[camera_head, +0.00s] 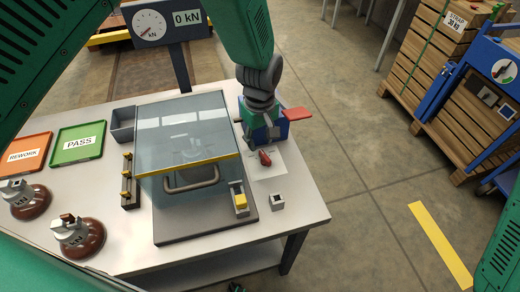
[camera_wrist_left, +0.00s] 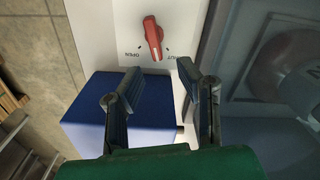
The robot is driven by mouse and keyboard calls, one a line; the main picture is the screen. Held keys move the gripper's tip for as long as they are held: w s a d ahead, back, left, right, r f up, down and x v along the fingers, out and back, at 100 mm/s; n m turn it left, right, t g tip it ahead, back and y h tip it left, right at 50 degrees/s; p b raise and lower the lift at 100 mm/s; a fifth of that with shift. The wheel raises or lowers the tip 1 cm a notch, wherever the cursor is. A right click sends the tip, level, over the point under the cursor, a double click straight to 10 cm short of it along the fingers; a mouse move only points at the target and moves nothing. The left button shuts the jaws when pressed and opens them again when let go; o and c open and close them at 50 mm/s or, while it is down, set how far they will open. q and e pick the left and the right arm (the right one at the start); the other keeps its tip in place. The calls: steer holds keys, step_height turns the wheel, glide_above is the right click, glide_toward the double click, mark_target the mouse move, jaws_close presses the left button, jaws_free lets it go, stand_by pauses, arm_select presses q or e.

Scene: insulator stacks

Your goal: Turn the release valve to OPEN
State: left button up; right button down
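The release valve's red handle (camera_head: 265,158) sits on a white plate (camera_head: 268,172) at the right part of the table. In the left wrist view the handle (camera_wrist_left: 153,38) stands nearly upright in the picture, between the word OPEN on its left and SHUT on its right. Its lower end leans slightly toward SHUT. My left gripper (camera_head: 257,143) hangs just behind the handle in the head view. In the left wrist view its two fingers (camera_wrist_left: 158,88) are spread, with nothing between them, and the handle lies beyond the tips. I cannot make out my right gripper.
A blue box (camera_wrist_left: 90,125) lies below the left fingers; a red paddle (camera_head: 298,114) sticks out beside it. A clear-walled chamber (camera_head: 190,125) stands left of the valve. A small metal block (camera_head: 277,202) is in front. Trays and brown insulators (camera_head: 78,238) are at left.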

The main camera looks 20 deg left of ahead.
mark_target(262, 151)
arm_select(q)
steer(key=f, duration=0.2)
steer(key=d+f, duration=0.1)
steer(key=f, duration=0.1)
steer(key=shift+d+f, duration=0.1)
steer(key=shift+f, duration=0.1)
steer(key=shift+a, duration=0.35)
steer(key=shift+a+f, duration=0.1)
jaws_close()
steer(key=shift+w+d+m+p, duration=0.1)
steer(key=shift+d+m+p, duration=0.25)
steer(key=shift+m, duration=1.25)
